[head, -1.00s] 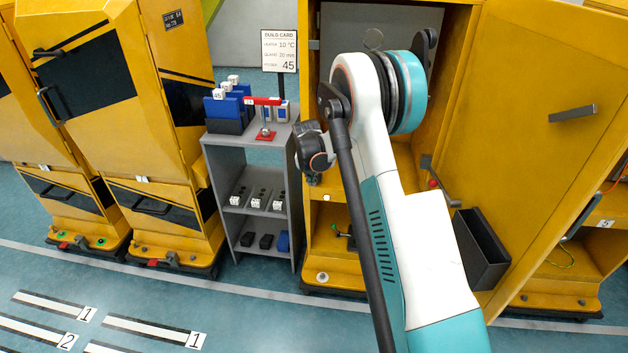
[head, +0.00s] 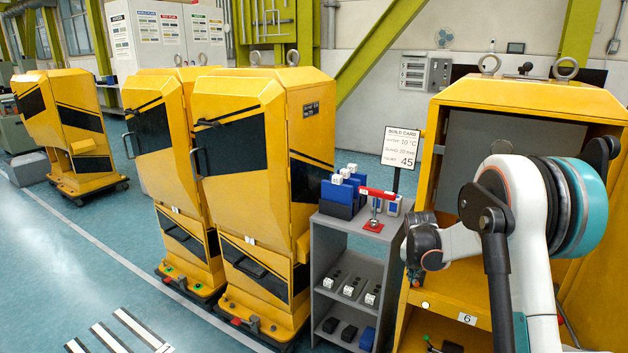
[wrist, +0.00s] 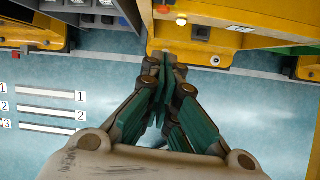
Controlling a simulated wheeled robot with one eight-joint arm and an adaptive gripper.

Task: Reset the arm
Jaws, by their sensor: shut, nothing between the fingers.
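My arm, white and teal with a dark tube, rises at the right of the head view and bends at its upper joint in front of an open yellow cabinet (head: 540,97). My gripper (wrist: 168,72) shows in the wrist view with its green and dark fingers drawn together and nothing between them. It points toward the lower front edge of a yellow cabinet (wrist: 232,50), above the blue floor. I cannot tell whether the fingertips touch that edge. The gripper's fingers do not show clearly in the head view.
A grey shelf (head: 337,240) with blue bins and white blocks stands left of the open cabinet. A build card (head: 400,147) and a red-handled clamp (head: 376,196) are at its top. Closed yellow cabinets (head: 245,110) stand further left. Striped floor (wrist: 48,110) is open in the wrist view.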

